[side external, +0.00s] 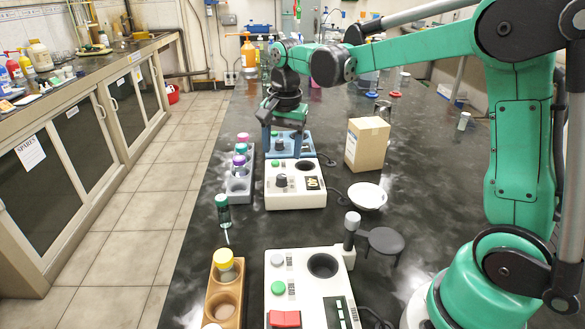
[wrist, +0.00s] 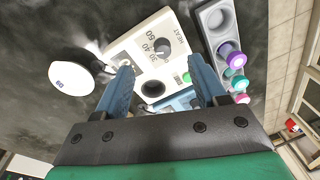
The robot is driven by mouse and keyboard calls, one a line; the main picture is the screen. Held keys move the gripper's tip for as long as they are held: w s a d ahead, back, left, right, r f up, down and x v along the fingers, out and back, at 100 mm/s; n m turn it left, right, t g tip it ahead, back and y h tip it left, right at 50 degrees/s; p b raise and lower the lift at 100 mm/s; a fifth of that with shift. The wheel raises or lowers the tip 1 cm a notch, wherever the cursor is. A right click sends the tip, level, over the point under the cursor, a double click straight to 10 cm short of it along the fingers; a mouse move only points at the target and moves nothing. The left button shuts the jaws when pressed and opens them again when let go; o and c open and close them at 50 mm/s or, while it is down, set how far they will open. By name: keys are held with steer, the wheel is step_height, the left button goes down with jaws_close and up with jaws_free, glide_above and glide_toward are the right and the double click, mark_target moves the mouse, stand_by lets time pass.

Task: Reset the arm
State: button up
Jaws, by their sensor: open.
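My gripper (side external: 285,142) hangs from the green arm above the far part of the bench, its blue fingers pointing down. It is open, and nothing shows between its fingers. In the wrist view, the gripper's fingers (wrist: 160,72) stand apart over the white heater box (wrist: 132,45), which has a dial and a round well. In the side view the heater box (side external: 295,202) is just in front of the gripper, and a blue device (side external: 298,148) is behind it. I cannot tell how high the fingertips are above these.
A grey rack (side external: 240,188) with capped vials stands left of the heater. A cardboard box (side external: 366,148) and white dish (side external: 369,196) stand right. Nearer are a green-capped vial (side external: 223,213), a wooden rack (side external: 213,300) and a white stirrer unit (side external: 310,295).

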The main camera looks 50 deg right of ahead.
steer(key=s+a+n+t, duration=0.6)
steer(key=s+n, duration=0.5)
steer(key=n, duration=0.1)
steer(key=shift+s+r+n, duration=0.2)
steer(key=shift+r+n, duration=0.15)
steer(key=shift+n, duration=0.05)
